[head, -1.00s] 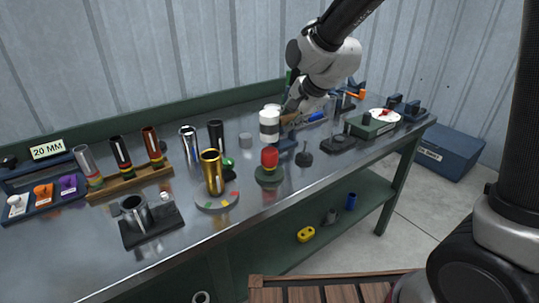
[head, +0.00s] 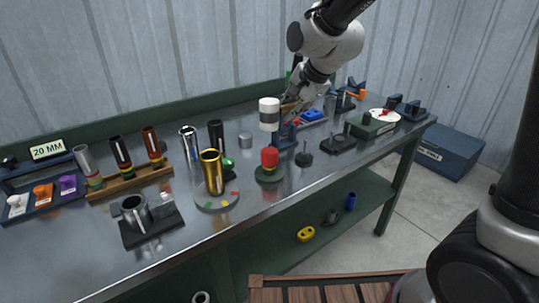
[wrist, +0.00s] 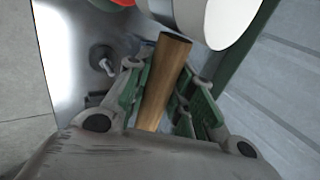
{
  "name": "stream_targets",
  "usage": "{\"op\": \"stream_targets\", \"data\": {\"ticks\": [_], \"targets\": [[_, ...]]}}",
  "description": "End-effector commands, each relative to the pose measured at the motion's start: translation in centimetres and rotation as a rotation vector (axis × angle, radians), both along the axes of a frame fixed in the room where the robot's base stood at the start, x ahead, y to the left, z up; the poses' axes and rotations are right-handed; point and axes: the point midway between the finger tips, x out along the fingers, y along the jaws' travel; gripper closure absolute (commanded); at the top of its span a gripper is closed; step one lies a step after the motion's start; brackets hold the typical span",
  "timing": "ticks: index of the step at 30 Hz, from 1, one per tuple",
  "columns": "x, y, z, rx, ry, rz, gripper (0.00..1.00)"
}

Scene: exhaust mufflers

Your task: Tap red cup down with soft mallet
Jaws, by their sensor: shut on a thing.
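The soft mallet has a white head with a dark band (head: 269,114) and a wooden handle (wrist: 163,82). My gripper (head: 292,101) is shut on the handle; in the wrist view the green-padded fingers (wrist: 160,95) stand on both sides of it. The mallet head is in the air, higher in the head view than the red cup (head: 269,157), with a visible gap between them. The cup sits on a round dark green base on the bench. In the wrist view a red edge (wrist: 122,2), likely the cup, shows beside the head, mostly cut off.
A gold cylinder (head: 211,172) stands on a round gauge left of the red cup. A small dark knobbed piece (head: 304,157) stands to its right. Blue fixtures (head: 285,136) are behind. A wooden rack (head: 130,182) with several tubes is at left. The bench's front edge is close.

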Motion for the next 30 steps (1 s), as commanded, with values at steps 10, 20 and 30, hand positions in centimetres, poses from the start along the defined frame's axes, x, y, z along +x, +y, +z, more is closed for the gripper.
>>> {"op": "stream_targets", "data": {"ticks": [10, 20, 30], "targets": [[0.0, 0.0, -2.1, -0.001, 0.004, -0.001, 1.00], [0.0, 0.0, -7.8, 0.002, -0.001, 0.001, 1.00], [0.1, 0.1, -4.3, 0.004, -0.004, 0.002, 1.00]]}}
